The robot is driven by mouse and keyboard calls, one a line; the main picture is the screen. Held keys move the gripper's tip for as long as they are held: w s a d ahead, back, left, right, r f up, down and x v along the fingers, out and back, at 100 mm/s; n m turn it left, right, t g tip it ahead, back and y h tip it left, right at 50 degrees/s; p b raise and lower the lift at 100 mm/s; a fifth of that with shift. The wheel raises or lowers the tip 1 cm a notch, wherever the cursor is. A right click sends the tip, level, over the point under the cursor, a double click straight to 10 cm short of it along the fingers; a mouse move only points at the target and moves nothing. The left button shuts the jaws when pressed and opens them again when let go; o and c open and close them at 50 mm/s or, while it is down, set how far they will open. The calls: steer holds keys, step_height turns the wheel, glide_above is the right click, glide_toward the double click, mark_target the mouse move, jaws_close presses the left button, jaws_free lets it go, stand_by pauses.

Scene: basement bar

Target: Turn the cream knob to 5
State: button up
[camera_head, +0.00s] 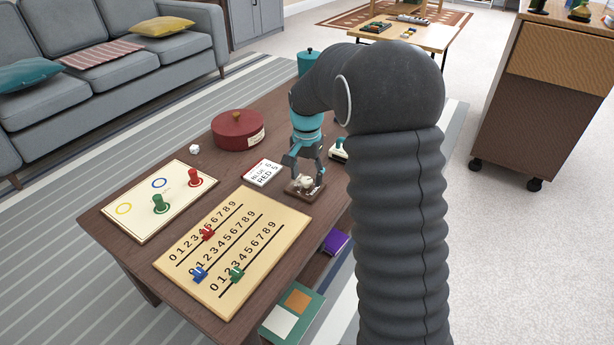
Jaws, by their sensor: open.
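The cream knob (306,183) sits on a small brown base (292,190) near the right edge of the dark wooden table (108,218). My gripper (305,172) points down directly over the knob, with its fingers open and apart. The fingertips are close beside the knob; I cannot tell whether they touch it. The gripper partly hides the knob, and no marks or pointer on it can be read.
A slider board with numbers (250,262) and a ring board (135,225) with red and green pegs lie to the left. A card (262,173), a red round box (238,132), a white die (194,149) and a small green-topped item (339,152) stand nearby.

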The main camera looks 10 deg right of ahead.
steer(key=shift+f, duration=0.2)
jaws_close()
stand_by(0.3)
steer(key=n+p, duration=0.1)
steer(key=n, duration=0.3)
steer(key=shift+r+n+p, duration=0.1)
steer(key=shift+n+p, duration=0.2)
steer(key=shift+p, duration=0.1)
steer(key=shift+n+p, duration=0.55)
steer(key=shift+n, duration=2.05)
